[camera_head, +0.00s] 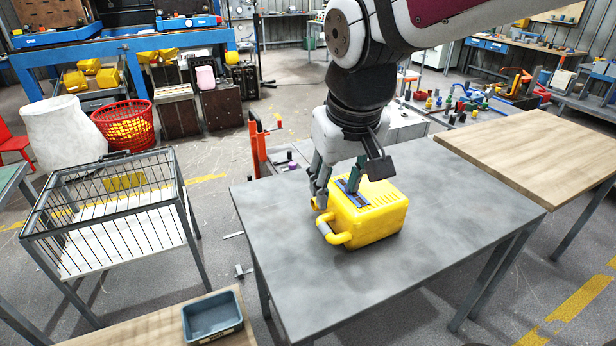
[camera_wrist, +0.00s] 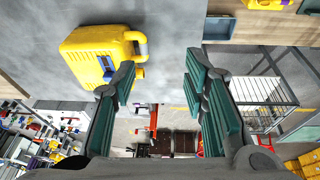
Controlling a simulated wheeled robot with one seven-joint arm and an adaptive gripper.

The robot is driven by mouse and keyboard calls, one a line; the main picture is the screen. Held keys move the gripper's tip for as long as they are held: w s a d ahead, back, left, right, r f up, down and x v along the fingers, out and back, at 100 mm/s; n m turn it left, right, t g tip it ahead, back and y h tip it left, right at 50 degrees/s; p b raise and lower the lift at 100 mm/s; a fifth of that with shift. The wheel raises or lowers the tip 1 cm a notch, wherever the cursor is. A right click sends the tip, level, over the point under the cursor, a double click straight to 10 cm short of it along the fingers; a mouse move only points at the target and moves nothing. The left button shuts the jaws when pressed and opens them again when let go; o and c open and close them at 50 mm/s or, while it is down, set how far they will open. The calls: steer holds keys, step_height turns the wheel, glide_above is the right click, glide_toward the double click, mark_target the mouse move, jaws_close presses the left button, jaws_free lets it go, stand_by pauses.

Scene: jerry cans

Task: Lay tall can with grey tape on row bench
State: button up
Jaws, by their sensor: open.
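A yellow can (camera_head: 378,218) lies on the grey-topped bench (camera_head: 450,210), its looped handle to the left, with a grey band of tape (camera_head: 324,229) on the handle.
The grey bench is clear around the can. A wooden-topped table (camera_head: 540,150) stands at its right. A wire cart (camera_head: 110,210) stands at left, and a blue-grey bin (camera_head: 212,317) sits on a wooden top at front. An orange stand (camera_head: 258,150) is behind the bench.

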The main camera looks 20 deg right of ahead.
steer(key=s+a+r+t, duration=0.2)
steer(key=s, duration=0.7)
steer(key=shift+s+y, duration=0.35)
steer(key=shift+y, duration=0.05)
stand_by(0.6)
